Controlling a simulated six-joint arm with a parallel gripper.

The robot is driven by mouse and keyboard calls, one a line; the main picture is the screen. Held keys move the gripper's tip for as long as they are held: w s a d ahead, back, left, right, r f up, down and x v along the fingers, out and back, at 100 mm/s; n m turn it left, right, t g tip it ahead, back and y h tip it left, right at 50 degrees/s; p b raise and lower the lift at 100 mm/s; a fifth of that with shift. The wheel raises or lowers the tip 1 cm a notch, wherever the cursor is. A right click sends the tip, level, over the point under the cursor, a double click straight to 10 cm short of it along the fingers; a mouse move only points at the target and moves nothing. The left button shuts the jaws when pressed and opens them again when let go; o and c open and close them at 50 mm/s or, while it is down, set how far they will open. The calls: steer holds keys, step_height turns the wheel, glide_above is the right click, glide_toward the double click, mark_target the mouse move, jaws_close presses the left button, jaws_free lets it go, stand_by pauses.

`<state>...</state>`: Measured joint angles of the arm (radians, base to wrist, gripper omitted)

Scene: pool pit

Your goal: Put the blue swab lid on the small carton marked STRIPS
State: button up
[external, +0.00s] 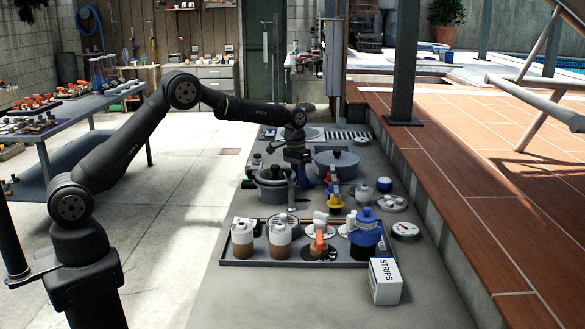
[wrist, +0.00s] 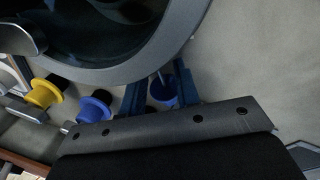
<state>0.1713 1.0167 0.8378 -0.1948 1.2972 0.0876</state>
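The small white carton marked STRIPS (external: 386,282) stands upright at the front right corner of the tray in the external view; it is not visible in the wrist view. My gripper (external: 303,183) is low over the bench, between two grey pots. In the wrist view its two blue fingers (wrist: 162,85) are spread apart. A small blue cup-shaped piece (wrist: 164,90), possibly the swab lid, with a thin pale stick at it, shows between them. A gap seems to show beside it; contact cannot be told. In the external view it cannot be told apart from the fingers.
A lidded pot (external: 337,166) stands right of my gripper and another pot (external: 272,187) left of it. Yellow (wrist: 44,91) and blue (wrist: 95,106) fittings lie nearby. The front tray (external: 230,263) holds jars and a blue-topped container (external: 366,230). Bare bench lies around the carton.

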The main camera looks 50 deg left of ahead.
jaws_close()
steer(key=shift+r, duration=0.25)
step_height(320, 180, up, 8)
steer(key=r, duration=0.1)
steer(key=s+a+f+n, duration=0.2)
steer(key=s+a, duration=0.1)
steer(key=a, duration=0.6)
steer(key=shift+s+f, duration=0.15)
steer(key=shift+f, duration=0.1)
